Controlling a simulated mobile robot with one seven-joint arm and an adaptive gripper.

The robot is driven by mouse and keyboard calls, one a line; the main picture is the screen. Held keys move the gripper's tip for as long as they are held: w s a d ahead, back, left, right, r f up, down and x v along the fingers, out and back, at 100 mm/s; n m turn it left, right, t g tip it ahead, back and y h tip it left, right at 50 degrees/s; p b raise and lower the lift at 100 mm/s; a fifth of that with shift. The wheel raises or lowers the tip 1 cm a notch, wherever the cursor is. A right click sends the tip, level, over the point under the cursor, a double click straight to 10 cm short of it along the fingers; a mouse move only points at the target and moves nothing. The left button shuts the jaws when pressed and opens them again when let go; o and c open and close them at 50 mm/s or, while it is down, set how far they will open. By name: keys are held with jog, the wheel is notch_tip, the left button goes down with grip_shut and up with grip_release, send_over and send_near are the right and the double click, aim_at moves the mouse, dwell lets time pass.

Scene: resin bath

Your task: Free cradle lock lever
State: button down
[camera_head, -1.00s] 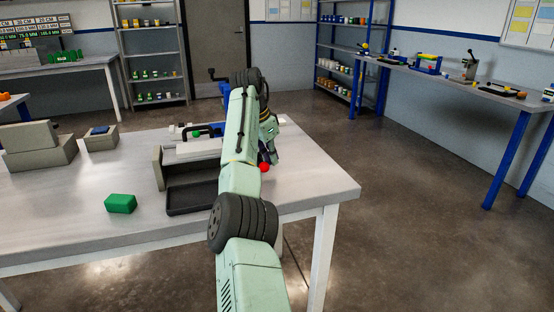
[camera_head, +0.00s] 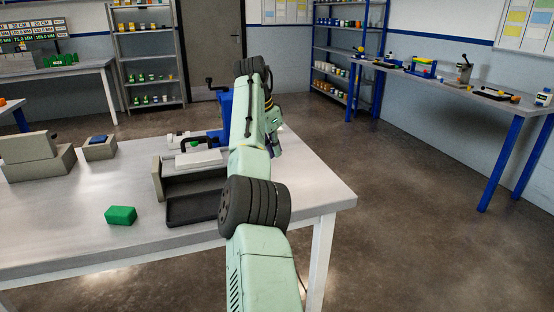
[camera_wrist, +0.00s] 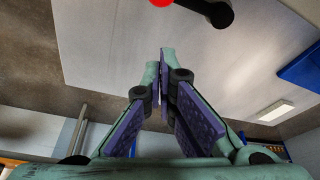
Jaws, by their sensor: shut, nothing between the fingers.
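A lever with a red ball end (camera_wrist: 160,2) and a dark rod (camera_wrist: 208,10) shows at the top edge of the wrist view, partly cut off. It lies ahead of my gripper (camera_wrist: 166,55), apart from the fingertips. My fingers are shut and empty over the pale table top. In the head view my arm hides the lever, and my gripper's tips are hard to make out there. A blue fixture (camera_head: 225,105) with a dark crank stands at the table's far side, partly behind my arm. I cannot tell which part is the cradle.
A grey bin with a dark tray (camera_head: 190,208) stands left of my arm, with a black-handled item (camera_head: 200,157) behind it. A green block (camera_head: 120,215) and grey blocks (camera_head: 28,147) are further left. The table's front right corner (camera_head: 325,195) is clear.

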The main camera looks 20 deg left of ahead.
jog(key=p+v, duration=0.1)
jog(key=v, duration=0.2)
jog(key=shift+w+r, duration=0.1)
jog(key=shift+w, duration=0.1)
jog(key=shift+w, duration=0.1)
